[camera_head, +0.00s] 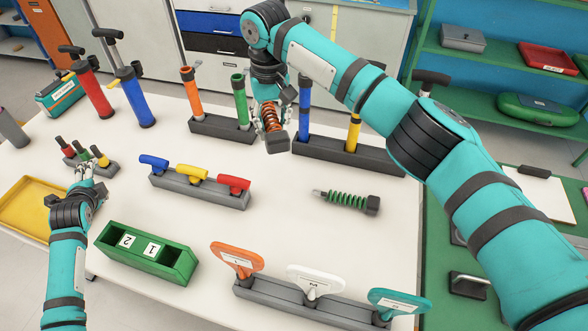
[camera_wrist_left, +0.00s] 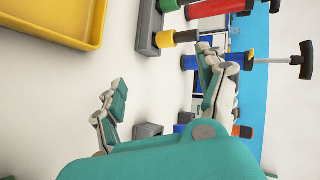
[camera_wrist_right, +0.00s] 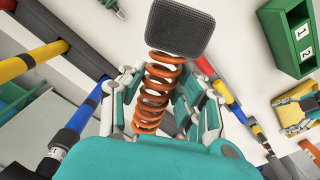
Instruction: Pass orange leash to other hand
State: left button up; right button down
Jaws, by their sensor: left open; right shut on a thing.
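The orange leash (camera_head: 270,117) is a coiled orange spring-like cord with a dark block at its lower end in the head view. My right gripper (camera_head: 265,98) is shut on it and holds it near the middle back of the table. In the right wrist view the orange coil (camera_wrist_right: 158,88) lies between the fingers, and its dark textured block (camera_wrist_right: 181,27) sticks out past the fingertips. My left gripper (camera_head: 83,174) is open and empty at the table's left side, close to a small grey rack. Its spread fingers also show in the left wrist view (camera_wrist_left: 160,78).
A similar green coil (camera_head: 347,200) lies right of the table's middle. A green box with compartments 1 and 2 (camera_head: 118,262) stands at front left. A yellow tray (camera_head: 22,212) is at far left. Racks with colored tubes, handles and paddles surround the clear white table middle.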

pick_arm(q)
jog(key=w+d+r+m+y, duration=0.1)
jog(key=w+d+r+m, duration=0.1)
jog(key=d+r+m, duration=0.5)
jog(key=w+d+r+m+y, duration=0.15)
jog(key=d+r, duration=0.25)
jog(key=d, duration=0.6)
pick_arm(e)
jog(key=shift+d, duration=0.1)
pick_arm(q)
jog(key=s+d+r+m+t+y, duration=0.1)
jog(key=s+d+r+y, duration=0.25)
jog(key=d+r, duration=0.4)
jog(key=s+d+r+m+t+y, duration=0.15)
jog(key=s+d+r, duration=0.35)
jog(key=r, duration=0.5)
jog(key=m+g+h, duration=0.1)
jog(key=m+h, duration=0.8)
send_near(280, 145)
jog(key=x, duration=0.9)
jog(key=shift+w+a+f, duration=0.1)
jog(key=shift+w+f, duration=0.1)
jog(key=shift+w, duration=0.15)
